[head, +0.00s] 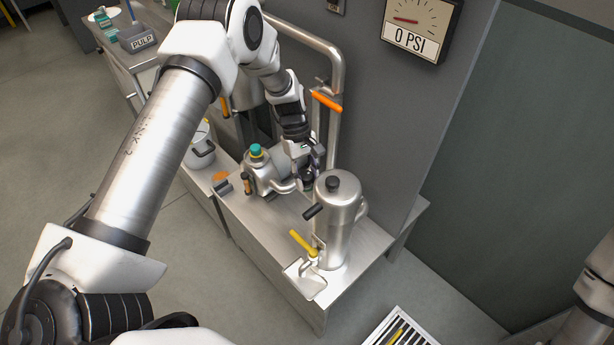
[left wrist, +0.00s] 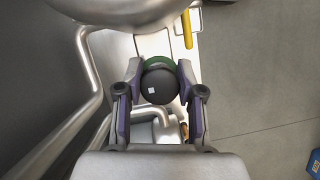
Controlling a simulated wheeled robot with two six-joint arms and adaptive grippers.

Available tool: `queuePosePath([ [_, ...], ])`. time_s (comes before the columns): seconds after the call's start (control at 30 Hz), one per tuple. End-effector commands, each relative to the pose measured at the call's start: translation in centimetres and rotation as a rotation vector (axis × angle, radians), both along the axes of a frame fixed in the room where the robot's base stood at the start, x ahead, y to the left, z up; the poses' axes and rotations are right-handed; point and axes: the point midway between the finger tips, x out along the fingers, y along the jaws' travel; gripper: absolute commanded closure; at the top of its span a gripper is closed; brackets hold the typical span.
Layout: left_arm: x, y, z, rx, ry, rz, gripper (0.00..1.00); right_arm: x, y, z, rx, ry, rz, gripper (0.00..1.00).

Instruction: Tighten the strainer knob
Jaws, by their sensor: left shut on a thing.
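The strainer knob (left wrist: 158,88) is a round black knob with a small white square mark and green showing behind it. It sits between the two fingers of my left gripper (left wrist: 160,92) in the left wrist view, and the fingers are shut on its sides. In the head view my left gripper (head: 309,168) reaches down at the end of the steel strainer body (head: 266,174), behind the tall steel cylinder. The knob is mostly hidden by the fingers there. My right gripper is out of view.
The tall steel cylinder (head: 337,222) stands close to the gripper on the steel table (head: 262,240). A yellow-handled tap (head: 302,242) is at its front. A bent steel pipe with an orange handle (head: 327,102) rises behind. A "0 PSI" gauge (head: 420,24) is on the wall.

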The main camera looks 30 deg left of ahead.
Motion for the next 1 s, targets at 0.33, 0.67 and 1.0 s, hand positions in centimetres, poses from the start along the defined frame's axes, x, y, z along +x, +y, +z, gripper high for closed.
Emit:
queuePosePath([
  [0.33, 0.1, 0.0, 0.2, 0.0, -0.003, 0.001, 0.51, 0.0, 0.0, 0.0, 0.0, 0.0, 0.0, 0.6],
  [0.67, 1.3, 1.7, 5.1, -0.001, -0.009, 0.002, 0.51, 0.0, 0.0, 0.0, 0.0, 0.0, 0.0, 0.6],
  [1.0, 2.6, 3.8, 11.0, 0.0, -0.006, 0.002, 0.51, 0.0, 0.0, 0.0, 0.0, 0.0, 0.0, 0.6],
])
